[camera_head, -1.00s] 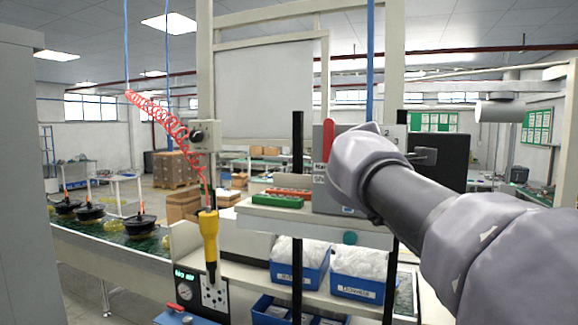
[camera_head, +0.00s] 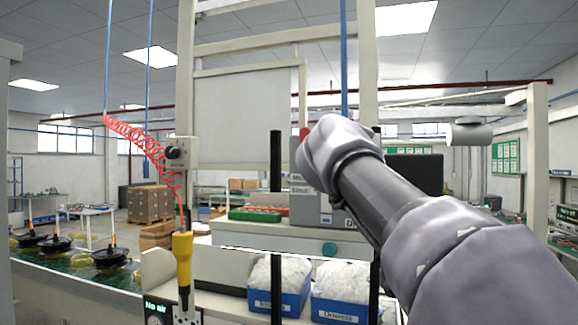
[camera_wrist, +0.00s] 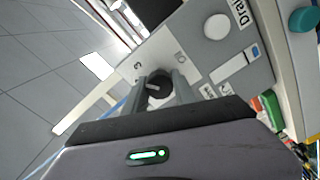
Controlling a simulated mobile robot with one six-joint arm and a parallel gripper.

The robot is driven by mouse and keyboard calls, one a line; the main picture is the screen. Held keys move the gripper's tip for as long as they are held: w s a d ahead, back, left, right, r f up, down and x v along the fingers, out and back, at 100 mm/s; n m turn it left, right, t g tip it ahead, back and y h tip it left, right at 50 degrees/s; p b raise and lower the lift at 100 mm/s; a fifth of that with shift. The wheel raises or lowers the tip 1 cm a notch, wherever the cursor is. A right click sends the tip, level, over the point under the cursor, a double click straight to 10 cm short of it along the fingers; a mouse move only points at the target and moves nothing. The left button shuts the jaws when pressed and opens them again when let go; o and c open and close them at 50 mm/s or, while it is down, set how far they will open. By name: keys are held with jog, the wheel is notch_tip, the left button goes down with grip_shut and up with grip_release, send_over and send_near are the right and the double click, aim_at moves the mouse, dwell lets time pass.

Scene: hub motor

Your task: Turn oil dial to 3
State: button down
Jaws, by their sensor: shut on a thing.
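The oil dial (camera_wrist: 158,86) is a small dark round knob with a light pointer bar, on the grey panel (camera_wrist: 190,45) in the wrist view. My gripper (camera_wrist: 160,91) is shut on the dial, with one finger on each side of it. A printed "3" (camera_wrist: 138,66) shows on the panel just up and left of the dial. The pointer's exact setting is hard to read. In the head view the grey box (camera_head: 298,180) is partly behind my arm, which hides the dial and my fingertips.
A round white button (camera_wrist: 217,27) and a "Drain" label lie near the dial. A teal knob (camera_wrist: 303,19) is at upper right. In the head view, a green tray (camera_head: 255,215), blue bins (camera_head: 278,302) and a hanging yellow tool (camera_head: 183,258) stand left and below.

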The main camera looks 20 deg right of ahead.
jog(key=shift+m, duration=0.5)
jog(key=c, duration=1)
grip_release()
